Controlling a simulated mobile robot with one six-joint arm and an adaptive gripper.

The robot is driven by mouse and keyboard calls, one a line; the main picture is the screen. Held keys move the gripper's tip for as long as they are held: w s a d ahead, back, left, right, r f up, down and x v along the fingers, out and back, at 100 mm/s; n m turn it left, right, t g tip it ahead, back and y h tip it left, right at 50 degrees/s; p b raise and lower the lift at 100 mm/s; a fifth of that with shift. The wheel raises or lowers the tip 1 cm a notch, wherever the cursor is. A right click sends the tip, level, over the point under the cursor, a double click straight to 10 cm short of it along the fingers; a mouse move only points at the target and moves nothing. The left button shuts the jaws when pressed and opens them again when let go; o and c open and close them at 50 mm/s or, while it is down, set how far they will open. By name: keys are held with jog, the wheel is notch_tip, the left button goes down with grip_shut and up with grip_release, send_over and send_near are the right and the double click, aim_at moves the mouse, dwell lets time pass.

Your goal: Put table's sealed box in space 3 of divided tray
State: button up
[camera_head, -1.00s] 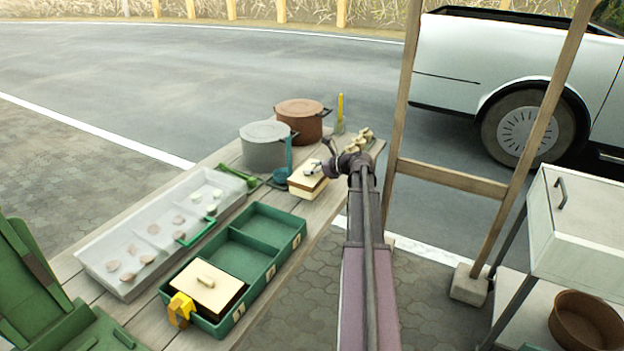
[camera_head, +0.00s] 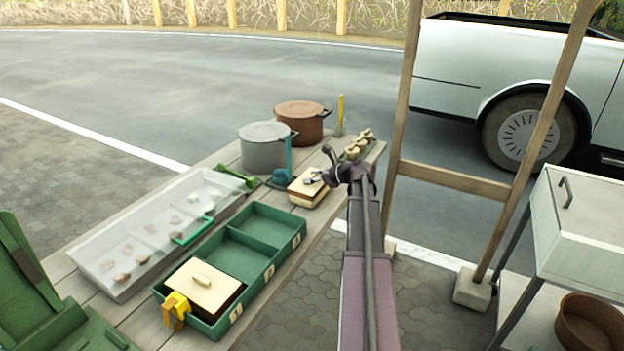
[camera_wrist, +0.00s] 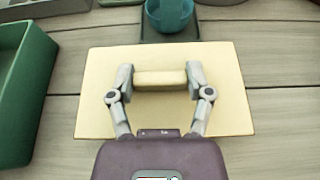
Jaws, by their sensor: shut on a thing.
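The sealed box (camera_head: 309,188), with a cream lid and a bar handle, is at the table's right edge, near the pots. My gripper (camera_head: 316,179) is above it. In the wrist view the two fingers of my gripper (camera_wrist: 160,78) are closed on the ends of the lid's handle, with the cream lid (camera_wrist: 160,115) below. The box appears to rest on the table; its underside is hidden. The green divided tray (camera_head: 222,325) has three spaces with small number plates. The front space holds another cream-lidded box (camera_head: 203,287); the middle and far spaces are empty.
A long white tray (camera_head: 118,291) with small lumps lies left of the green tray. A grey pot (camera_head: 264,150), a brown pot (camera_head: 301,121) and a teal cup (camera_head: 283,176) stand behind the box. A wooden frame post (camera_head: 402,110) rises to the right.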

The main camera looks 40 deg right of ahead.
jog(key=shift+f, duration=0.1)
jog(key=o, duration=1.3)
jog(key=shift+r, duration=0.2)
jog(key=p+v, duration=0.4)
jog(key=v, duration=0.8)
